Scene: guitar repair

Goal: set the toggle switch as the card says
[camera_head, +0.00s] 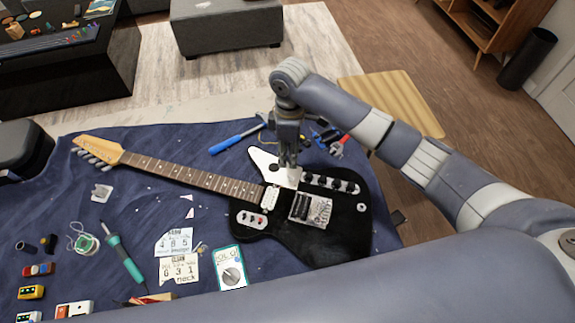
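A black electric guitar (350,225) lies on a blue cloth, its neck pointing to the upper left. My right gripper (289,163) points down over the white plate (265,160) on the guitar's upper horn. Its fingers look close together, but whether they are shut or touch anything is unclear. No toggle lever can be made out; the gripper hides part of the plate. Two paper cards lie left of the body: one reads "WARM" (176,243) with digits, the other "CLEAN" (180,269) with digits and "neck". My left gripper is not in view.
A large grey link of mine covers the bottom.

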